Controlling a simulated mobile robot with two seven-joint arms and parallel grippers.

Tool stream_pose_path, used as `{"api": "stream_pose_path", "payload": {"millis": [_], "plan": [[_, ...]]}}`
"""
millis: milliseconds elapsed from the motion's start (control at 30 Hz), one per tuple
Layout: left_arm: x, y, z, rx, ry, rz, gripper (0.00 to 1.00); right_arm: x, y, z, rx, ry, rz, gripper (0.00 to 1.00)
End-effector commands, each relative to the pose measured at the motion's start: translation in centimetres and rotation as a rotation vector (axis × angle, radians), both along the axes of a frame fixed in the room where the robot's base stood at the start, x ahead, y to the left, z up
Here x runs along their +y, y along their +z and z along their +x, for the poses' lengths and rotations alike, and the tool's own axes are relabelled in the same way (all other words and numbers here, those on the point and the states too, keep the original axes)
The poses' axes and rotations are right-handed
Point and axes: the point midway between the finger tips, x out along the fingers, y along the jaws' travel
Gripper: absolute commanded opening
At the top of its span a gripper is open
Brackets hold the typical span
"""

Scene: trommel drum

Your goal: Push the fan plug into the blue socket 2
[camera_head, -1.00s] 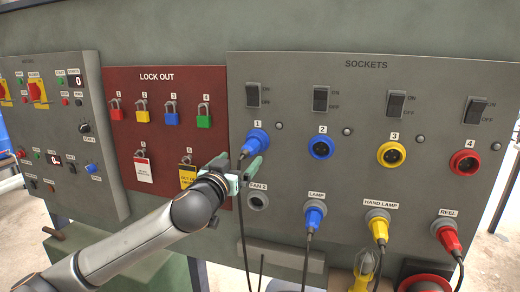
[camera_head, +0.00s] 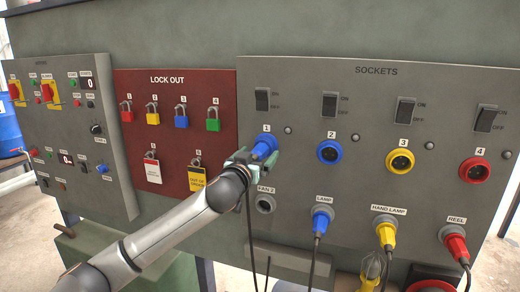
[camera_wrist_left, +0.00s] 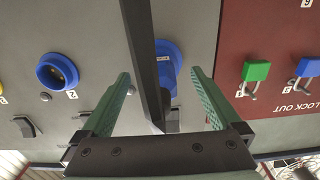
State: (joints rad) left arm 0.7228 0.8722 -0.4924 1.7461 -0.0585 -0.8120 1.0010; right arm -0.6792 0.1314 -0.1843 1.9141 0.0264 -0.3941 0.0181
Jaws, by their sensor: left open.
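The blue fan plug (camera_head: 264,147) sits in socket 1 on the grey sockets panel, with its black cable (camera_head: 251,235) hanging down. Blue socket 2 (camera_head: 330,151) is to its right and empty; it also shows in the left wrist view (camera_wrist_left: 57,73). My left gripper (camera_head: 254,160) is open at the plug. In the left wrist view, the green fingers of my left gripper (camera_wrist_left: 159,76) stand on either side of the plug (camera_wrist_left: 177,68), with gaps between. The black cable (camera_wrist_left: 145,60) crosses in front of the plug there and hides part of it. My right gripper is not in view.
Yellow socket 3 (camera_head: 400,161) and red socket 4 (camera_head: 474,171) are empty. Below are the lamp (camera_head: 321,218), hand lamp (camera_head: 386,234) and reel (camera_head: 455,242) plugs with hanging cables. Switches line the top. The red lock-out board (camera_head: 175,130) with padlocks is left of the plug.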

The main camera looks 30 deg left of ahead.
Motion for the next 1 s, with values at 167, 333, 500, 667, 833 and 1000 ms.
{"api": "stream_pose_path", "payload": {"millis": [167,333,500,667,833,1000], "plan": [[0.27,0.11,1.19,-0.001,0.000,-0.001,0.97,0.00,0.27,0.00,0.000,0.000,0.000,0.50],[0.36,0.05,1.48,-0.001,0.000,0.000,0.97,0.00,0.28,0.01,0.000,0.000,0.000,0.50],[0.36,0.06,1.46,-0.002,0.000,0.000,0.97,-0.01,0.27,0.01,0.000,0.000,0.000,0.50],[0.36,0.06,1.45,-0.001,0.000,0.000,0.97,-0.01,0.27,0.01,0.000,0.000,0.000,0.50],[0.34,0.06,1.44,-0.002,-0.001,-0.003,0.97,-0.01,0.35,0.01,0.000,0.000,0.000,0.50],[0.36,0.07,1.44,-0.001,0.000,0.000,0.97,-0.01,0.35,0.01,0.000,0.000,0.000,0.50]]}}
